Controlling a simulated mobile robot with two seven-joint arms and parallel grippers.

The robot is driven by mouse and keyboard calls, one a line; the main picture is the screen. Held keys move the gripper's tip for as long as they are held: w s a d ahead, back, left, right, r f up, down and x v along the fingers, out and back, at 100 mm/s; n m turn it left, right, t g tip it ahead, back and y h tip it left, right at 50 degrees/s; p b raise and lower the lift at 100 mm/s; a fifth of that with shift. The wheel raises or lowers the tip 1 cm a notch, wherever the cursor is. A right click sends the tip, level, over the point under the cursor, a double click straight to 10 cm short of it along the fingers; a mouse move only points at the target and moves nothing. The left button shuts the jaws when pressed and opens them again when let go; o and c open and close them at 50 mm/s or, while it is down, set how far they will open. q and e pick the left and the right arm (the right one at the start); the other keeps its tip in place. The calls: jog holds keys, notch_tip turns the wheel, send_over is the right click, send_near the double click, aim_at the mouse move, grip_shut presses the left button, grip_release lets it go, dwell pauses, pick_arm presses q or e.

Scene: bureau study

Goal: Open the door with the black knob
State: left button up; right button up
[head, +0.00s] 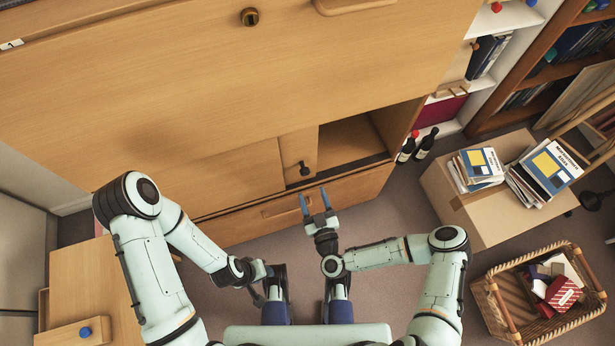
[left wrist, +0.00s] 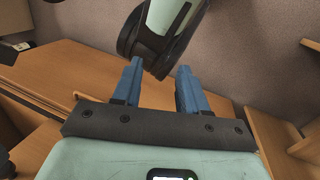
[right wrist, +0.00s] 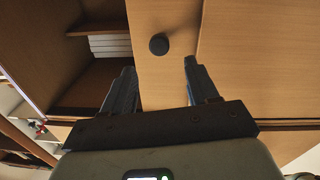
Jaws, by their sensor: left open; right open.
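The small wooden door (head: 299,147) is in the cabinet's lower part and carries a black knob (head: 304,169) near its bottom edge. An open compartment (head: 345,143) lies to its right. My right gripper (head: 315,199) is open, its blue fingers pointing at the cabinet just below the knob in the head view. In the right wrist view the knob (right wrist: 159,45) stands on the door (right wrist: 164,85), beyond and between the open fingertips, apart from them. My left gripper (left wrist: 157,66) is open and empty in the left wrist view; its fingers are hard to make out in the head view.
A wide drawer (head: 285,208) runs below the door. A cardboard box (head: 480,205) with books and a wicker basket (head: 515,325) stand to the right. Two dark bottles (head: 415,146) stand by the shelf. A small wooden unit (head: 85,285) is at left. Carpet (head: 390,215) is clear between.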

aim_at(305, 174)
pick_arm(q)
jog(key=shift+w+a+f+t+b, duration=0.2)
jog(key=shift+w+a+f+b, duration=0.1)
jog(key=shift+w+f, duration=0.25)
jog(key=shift+w+a+f+t+b, duration=0.2)
jog(key=shift+w+f+b, duration=0.1)
jog(key=shift+w, duration=0.3)
pick_arm(e)
jog(key=x, duration=0.7)
jog(key=shift+w, duration=0.1)
grip_shut()
